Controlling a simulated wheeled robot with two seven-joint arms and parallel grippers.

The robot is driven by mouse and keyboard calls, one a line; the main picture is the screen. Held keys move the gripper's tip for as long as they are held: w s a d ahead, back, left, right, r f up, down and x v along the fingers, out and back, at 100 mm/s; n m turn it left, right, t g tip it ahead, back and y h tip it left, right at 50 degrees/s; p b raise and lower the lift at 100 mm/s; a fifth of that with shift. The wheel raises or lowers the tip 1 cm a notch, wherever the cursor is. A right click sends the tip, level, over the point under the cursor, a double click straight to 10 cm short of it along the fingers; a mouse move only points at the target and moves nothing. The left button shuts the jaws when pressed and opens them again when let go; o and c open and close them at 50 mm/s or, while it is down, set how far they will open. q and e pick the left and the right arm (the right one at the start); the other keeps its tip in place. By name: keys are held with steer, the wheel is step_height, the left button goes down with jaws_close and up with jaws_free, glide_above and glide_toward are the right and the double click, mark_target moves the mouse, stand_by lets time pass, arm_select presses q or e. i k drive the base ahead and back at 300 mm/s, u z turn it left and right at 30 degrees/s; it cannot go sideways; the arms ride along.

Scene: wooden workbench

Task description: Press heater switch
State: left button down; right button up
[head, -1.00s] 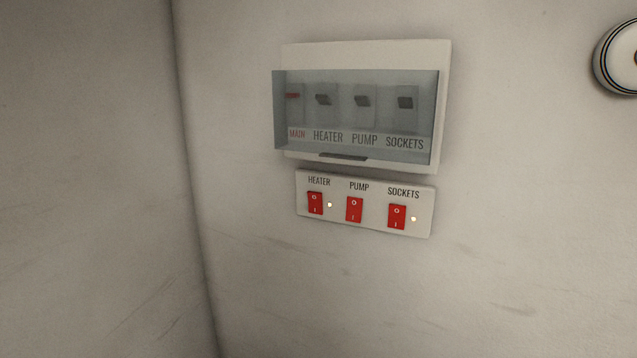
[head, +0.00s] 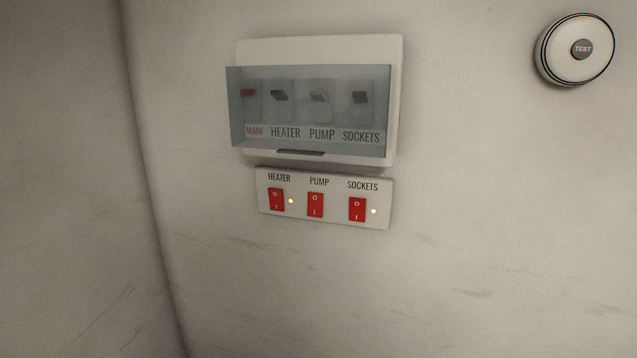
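The heater switch (head: 276,199) is a red rocker at the left end of a white switch panel (head: 335,216) on the wall. It sits under the label HEATER, and a small light (head: 291,201) beside it is lit. A red pump switch (head: 315,205) is in the middle, with no lit light seen beside it. A red sockets switch (head: 357,210) is at the right, with a lit light (head: 374,211). Neither of my grippers shows in the head view.
Above the panel is a white breaker box (head: 320,50) with a clear tinted cover (head: 310,150) over its MAIN, HEATER, PUMP and SOCKETS breakers. A round white device marked TEST (head: 581,49) is on the wall at upper right. A wall corner runs down the left.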

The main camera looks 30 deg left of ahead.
mark_target(276, 195)
steer(key=k, duration=0.5)
steer(key=u, duration=1.05)
steer(key=i, duration=0.9)
steer(key=z, duration=1.1)
